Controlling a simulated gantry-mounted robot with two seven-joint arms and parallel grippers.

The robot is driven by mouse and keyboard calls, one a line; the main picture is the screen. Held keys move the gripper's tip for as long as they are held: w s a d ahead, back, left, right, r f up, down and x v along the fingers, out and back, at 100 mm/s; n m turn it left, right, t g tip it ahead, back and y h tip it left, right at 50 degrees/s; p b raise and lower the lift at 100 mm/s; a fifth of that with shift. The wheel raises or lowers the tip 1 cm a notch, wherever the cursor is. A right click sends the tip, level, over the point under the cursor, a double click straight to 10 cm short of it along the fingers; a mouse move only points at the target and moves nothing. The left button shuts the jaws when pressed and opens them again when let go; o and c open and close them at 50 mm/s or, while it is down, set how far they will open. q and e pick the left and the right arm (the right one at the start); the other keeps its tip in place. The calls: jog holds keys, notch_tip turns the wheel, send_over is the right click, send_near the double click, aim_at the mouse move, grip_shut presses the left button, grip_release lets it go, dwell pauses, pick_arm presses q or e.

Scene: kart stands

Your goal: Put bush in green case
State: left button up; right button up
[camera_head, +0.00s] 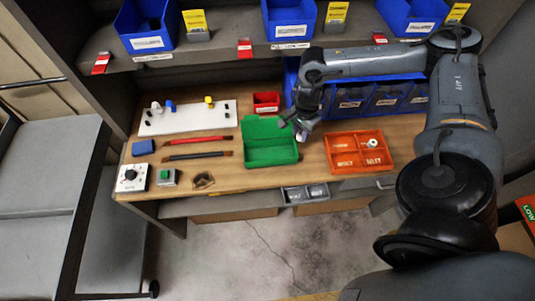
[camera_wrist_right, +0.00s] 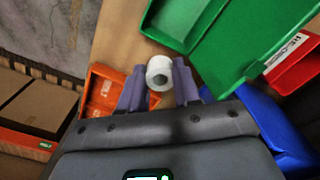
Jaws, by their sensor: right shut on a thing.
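The bush (camera_wrist_right: 159,73), a short white cylinder with a dark hole, sits between the fingertips of my right gripper (camera_wrist_right: 159,88), which is shut on it. In the head view my right gripper (camera_head: 294,128) is at the right side of the green case (camera_head: 271,157), and the bush cannot be made out there. The green case is an open bin on the wooden table; it also shows in the right wrist view (camera_wrist_right: 222,40), up and right of the bush. My left gripper is not in view.
An orange divided tray (camera_head: 345,140) with a small white part (camera_head: 373,143) stands right of the case. A small red bin (camera_head: 266,103) and a row of blue bins (camera_head: 385,99) stand behind. Red and dark tools (camera_head: 197,141) and a white board (camera_head: 187,118) lie left.

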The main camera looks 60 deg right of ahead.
jog(key=shift+s+f, duration=0.1)
jog(key=shift+s, duration=0.3)
jog(key=p, duration=0.2)
send_over(270, 157)
notch_tip(270, 157, down, 7)
jog(key=shift+f, duration=2.05)
jog(key=shift+f, duration=0.1)
jog(key=shift+f, duration=0.15)
jog(key=o, duration=0.7)
